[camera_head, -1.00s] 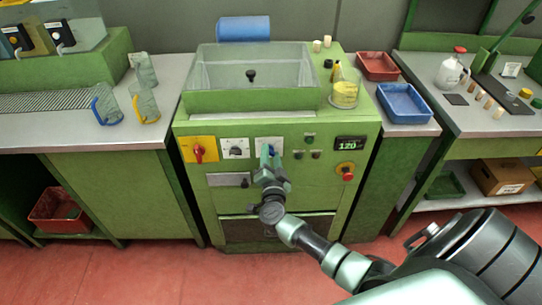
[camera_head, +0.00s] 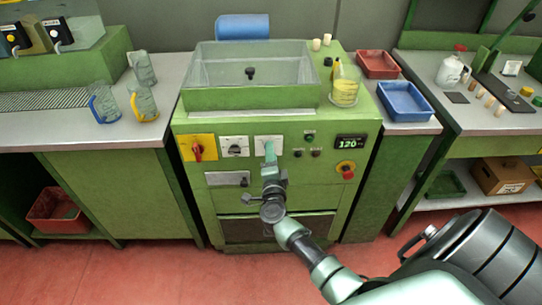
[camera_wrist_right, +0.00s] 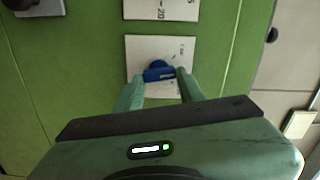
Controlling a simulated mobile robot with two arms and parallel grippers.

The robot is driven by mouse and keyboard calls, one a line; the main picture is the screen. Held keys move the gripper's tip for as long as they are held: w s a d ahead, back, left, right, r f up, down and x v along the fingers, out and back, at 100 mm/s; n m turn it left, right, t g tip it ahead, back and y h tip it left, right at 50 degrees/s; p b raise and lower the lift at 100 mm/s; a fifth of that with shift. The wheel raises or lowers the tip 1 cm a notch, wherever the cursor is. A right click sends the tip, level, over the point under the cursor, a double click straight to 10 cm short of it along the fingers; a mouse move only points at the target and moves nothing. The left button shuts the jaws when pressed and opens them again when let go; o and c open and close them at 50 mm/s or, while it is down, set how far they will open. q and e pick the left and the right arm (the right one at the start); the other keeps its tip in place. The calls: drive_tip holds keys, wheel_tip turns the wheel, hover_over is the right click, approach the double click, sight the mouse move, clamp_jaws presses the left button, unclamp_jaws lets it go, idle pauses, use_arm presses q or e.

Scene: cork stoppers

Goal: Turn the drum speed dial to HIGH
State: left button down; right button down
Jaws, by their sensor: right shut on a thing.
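A blue dial knob (camera_wrist_right: 158,71) sits on a white plate (camera_wrist_right: 140,48) on the green front panel; the plate's small lettering is too small to read. My right gripper (camera_wrist_right: 159,77) is shut on this knob, one finger on each side. In the head view the right gripper (camera_head: 270,152) reaches the white plate (camera_head: 262,141) from below and hides the knob. The knob's exact pointing direction cannot be told. My left gripper is not in view.
A red switch on a yellow plate (camera_head: 198,148) and a dark dial on a white plate (camera_head: 235,147) are to the left. A display (camera_head: 350,142) reading 120 and a red button (camera_head: 347,169) are to the right. A glass tank (camera_head: 250,70) stands on top.

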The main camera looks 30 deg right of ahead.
drive_tip(key=m+b, duration=0.1)
drive_tip(key=m, duration=0.2)
drive_tip(key=m+b, duration=0.1)
drive_tip(key=m, duration=0.3)
drive_tip(key=m+b, duration=0.2)
drive_tip(key=m, duration=0.2)
drive_tip(key=shift+a+f, duration=0.1)
drive_tip(key=shift+f, duration=0.3)
drive_tip(key=shift+m, duration=0.3)
drive_tip(key=c, duration=0.9)
unclamp_jaws()
drive_tip(key=shift+r, duration=0.1)
drive_tip(key=v, duration=0.8)
drive_tip(key=shift+w, duration=0.1)
